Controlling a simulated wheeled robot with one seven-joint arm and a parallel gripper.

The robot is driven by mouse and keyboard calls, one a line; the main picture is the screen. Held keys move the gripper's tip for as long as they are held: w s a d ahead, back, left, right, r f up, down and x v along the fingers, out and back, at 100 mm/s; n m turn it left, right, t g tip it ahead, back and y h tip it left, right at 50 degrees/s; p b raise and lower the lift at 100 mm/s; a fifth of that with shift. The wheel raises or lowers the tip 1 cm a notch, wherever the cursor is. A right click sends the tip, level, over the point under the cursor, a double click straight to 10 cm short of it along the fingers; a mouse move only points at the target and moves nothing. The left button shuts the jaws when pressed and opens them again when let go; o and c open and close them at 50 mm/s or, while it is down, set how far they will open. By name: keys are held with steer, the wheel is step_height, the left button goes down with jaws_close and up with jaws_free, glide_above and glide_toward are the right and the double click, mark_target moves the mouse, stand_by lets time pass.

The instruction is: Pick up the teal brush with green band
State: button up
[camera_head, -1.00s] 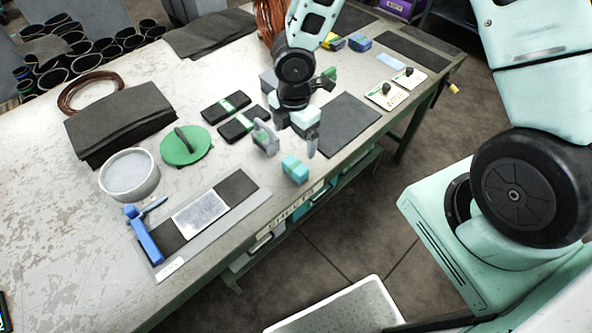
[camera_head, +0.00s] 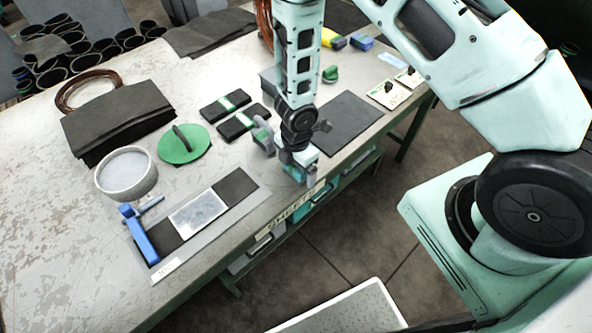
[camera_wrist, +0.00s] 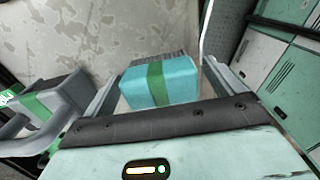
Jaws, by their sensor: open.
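The teal brush with a green band (camera_wrist: 160,82) lies on the table near its front edge. In the wrist view it sits between the two open fingers of my gripper (camera_wrist: 158,92), with dark bristles showing along its far side. I cannot tell whether the fingers touch it. In the head view my gripper (camera_head: 297,172) is low over the table's front edge. It hides most of the brush, and a little teal (camera_head: 294,172) shows around the fingers.
A grey block with a green band and handle (camera_wrist: 45,105) stands close left of my gripper; it also shows in the head view (camera_head: 264,136). A dark mat (camera_head: 347,122) lies to the right. A sheet fixture (camera_head: 205,210) with a blue lever lies to the left.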

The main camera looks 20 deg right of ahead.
steer(key=shift+f, duration=0.1)
steer(key=c, duration=1.2)
steer(key=shift+r+p, duration=1.4)
steer(key=shift+r, duration=3.65)
steer(key=shift+o, duration=1.2)
